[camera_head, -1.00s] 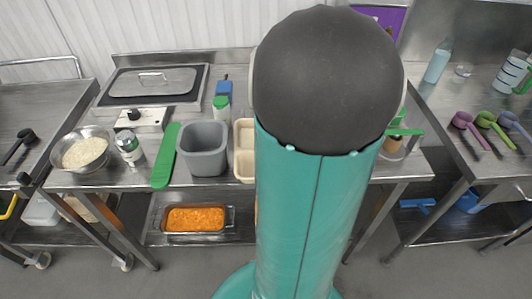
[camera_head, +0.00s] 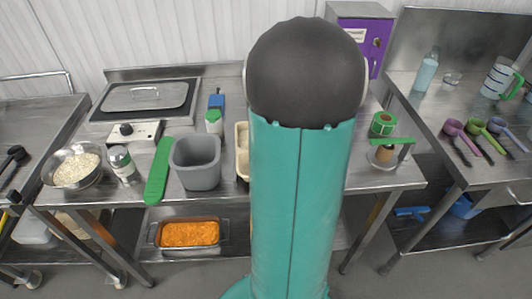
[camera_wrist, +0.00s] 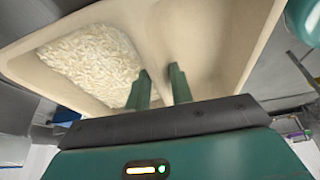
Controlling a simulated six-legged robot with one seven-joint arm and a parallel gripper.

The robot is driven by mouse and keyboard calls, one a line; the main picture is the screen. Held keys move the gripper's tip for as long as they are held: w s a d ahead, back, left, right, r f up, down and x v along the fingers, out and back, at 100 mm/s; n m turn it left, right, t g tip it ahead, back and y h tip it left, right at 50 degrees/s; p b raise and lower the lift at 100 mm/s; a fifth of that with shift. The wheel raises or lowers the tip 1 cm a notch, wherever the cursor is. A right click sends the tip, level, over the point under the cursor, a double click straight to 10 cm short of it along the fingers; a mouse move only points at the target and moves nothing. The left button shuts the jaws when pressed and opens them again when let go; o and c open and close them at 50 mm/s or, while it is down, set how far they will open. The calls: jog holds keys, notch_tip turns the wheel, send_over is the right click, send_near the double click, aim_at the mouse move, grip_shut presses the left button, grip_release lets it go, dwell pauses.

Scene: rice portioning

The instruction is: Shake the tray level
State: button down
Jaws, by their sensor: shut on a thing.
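The tray (camera_wrist: 40,80) is beige with compartments and fills much of the wrist view. White rice (camera_wrist: 95,62) lies heaped in its left compartment; the compartment to the right (camera_wrist: 205,35) looks empty. My gripper (camera_wrist: 162,88) is shut on the tray, its two green fingers at the divider between these compartments. The tray looks tilted in this view. In the head view a strip of the tray (camera_head: 242,150) shows left of my arm; my arm hides the rest and my gripper.
On the steel table stand a grey bin (camera_head: 197,163), a green scraper (camera_head: 158,172), a shaker (camera_head: 122,163) and a bowl of rice (camera_head: 76,168). At right are a green tape roll (camera_head: 383,123) and a stand (camera_head: 384,157). An orange-filled pan (camera_head: 190,234) sits on the lower shelf.

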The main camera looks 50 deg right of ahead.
jog(key=shift+w+d, duration=0.3)
jog(key=shift+d, duration=0.6)
jog(key=shift+w+d, duration=0.25)
jog(key=shift+d, duration=0.6)
jog(key=shift+f, duration=0.2)
jog(key=shift+f, duration=0.55)
jog(key=shift+f, duration=0.3)
jog(key=c, duration=1.1)
grip_release()
jog(key=shift+c, duration=0.2)
